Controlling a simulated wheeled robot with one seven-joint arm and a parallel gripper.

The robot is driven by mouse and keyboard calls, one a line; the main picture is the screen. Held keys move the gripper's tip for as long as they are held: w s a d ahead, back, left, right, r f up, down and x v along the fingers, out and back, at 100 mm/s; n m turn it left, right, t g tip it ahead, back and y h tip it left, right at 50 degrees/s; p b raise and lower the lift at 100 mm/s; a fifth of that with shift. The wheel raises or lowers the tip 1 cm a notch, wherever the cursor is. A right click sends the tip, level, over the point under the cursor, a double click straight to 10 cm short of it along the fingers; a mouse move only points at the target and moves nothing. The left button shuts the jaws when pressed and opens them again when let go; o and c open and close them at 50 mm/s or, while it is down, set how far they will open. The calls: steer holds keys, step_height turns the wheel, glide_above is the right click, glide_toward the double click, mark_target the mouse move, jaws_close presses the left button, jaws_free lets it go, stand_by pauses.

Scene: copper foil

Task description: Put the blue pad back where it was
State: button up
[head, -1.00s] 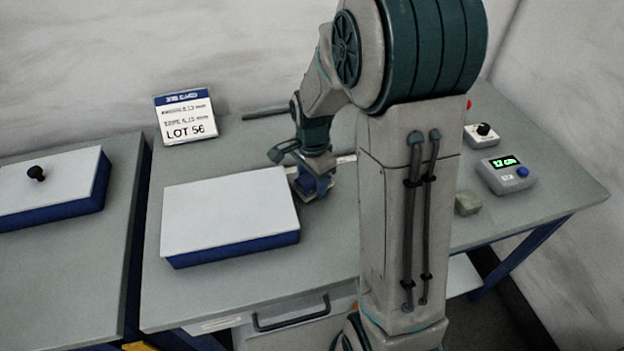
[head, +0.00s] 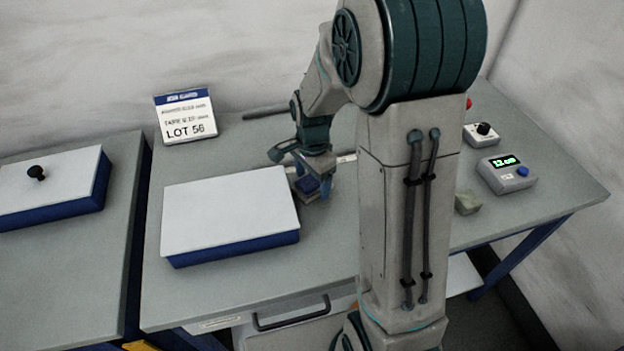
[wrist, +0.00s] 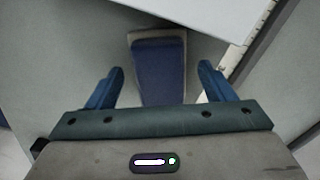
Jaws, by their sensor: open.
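The blue pad (wrist: 160,75) lies between the two blue fingers of my gripper (wrist: 161,69) in the wrist view, with a gap on each side. A pale grey rim shows around its far end, so it seems to sit on a pale base or block. My gripper is open and just above the pad. In the head view the small blue pad (head: 308,186) is on the grey table, right of the large white-topped blue box, with my gripper over it and partly hiding it.
The white-topped blue box (head: 230,210) stands close on the left. A LOT 56 sign (head: 186,116) stands behind it. A greenish block (head: 467,202), a display unit (head: 506,174) and a knob box (head: 482,134) are at right. A black-knobbed box (head: 50,190) is on the left table.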

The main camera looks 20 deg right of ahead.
mark_target(312, 180)
step_height(312, 180, up, 11)
steer(key=s+r+n+t, duration=0.2)
steer(key=s+n+t, duration=0.1)
steer(key=s+n, duration=1)
steer(key=shift+s+r, duration=0.2)
steer(key=shift+s, duration=1.6)
steer(key=shift+d, duration=0.1)
